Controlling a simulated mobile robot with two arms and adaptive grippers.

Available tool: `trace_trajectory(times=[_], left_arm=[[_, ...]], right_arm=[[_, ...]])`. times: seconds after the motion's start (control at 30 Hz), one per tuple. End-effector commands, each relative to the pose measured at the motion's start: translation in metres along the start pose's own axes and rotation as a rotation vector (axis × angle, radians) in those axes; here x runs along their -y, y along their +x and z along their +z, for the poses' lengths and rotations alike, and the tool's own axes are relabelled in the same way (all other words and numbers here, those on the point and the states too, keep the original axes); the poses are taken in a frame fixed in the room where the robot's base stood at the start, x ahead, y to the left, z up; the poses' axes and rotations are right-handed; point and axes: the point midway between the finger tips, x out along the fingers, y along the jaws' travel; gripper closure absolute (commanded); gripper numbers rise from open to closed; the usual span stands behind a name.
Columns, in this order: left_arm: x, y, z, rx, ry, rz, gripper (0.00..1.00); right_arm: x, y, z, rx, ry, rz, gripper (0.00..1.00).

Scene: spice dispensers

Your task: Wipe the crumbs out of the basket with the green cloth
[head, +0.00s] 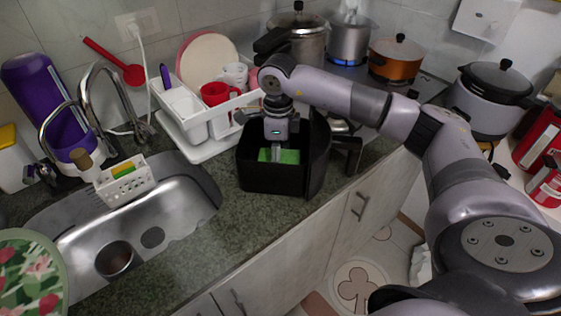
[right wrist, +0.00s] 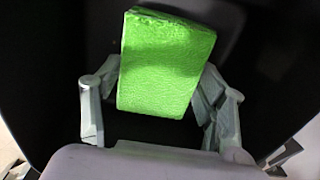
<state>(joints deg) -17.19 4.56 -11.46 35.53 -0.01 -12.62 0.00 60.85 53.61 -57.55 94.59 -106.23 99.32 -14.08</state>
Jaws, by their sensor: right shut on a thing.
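The black basket (head: 265,179) stands on the counter right of the sink, with its handle (head: 349,152) pointing right. My right gripper (head: 277,154) reaches down into it from above. It is shut on the green cloth (head: 290,157), which is low inside the basket. In the right wrist view the cloth (right wrist: 165,65) is a thick, bright green block between the two fingers (right wrist: 155,95). Dark basket walls surround it there. I cannot make out any crumbs; the cloth, gripper and shadow hide much of the basket floor. My left gripper is not in view.
A white dish rack (head: 185,108) with a red cup (head: 214,93) stands close behind the basket on the left. The steel sink (head: 185,205) is to the left. Pots, including an orange one (head: 396,60), sit on the stove behind. Counter in front is clear.

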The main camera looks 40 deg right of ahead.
Motion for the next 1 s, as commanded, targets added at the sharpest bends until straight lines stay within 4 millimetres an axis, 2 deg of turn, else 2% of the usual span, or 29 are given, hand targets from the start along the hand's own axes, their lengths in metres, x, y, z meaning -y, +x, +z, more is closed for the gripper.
trace_trajectory(times=[0.37,0.8,1.0], left_arm=[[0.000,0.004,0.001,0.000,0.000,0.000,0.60],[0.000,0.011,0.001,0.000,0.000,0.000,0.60],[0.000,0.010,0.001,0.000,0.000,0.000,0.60]], right_arm=[[0.014,0.001,0.003,0.000,0.001,0.000,0.62],[0.042,0.003,0.003,0.000,0.001,0.000,0.62],[0.040,0.003,0.003,-0.001,-0.001,0.000,0.62]])
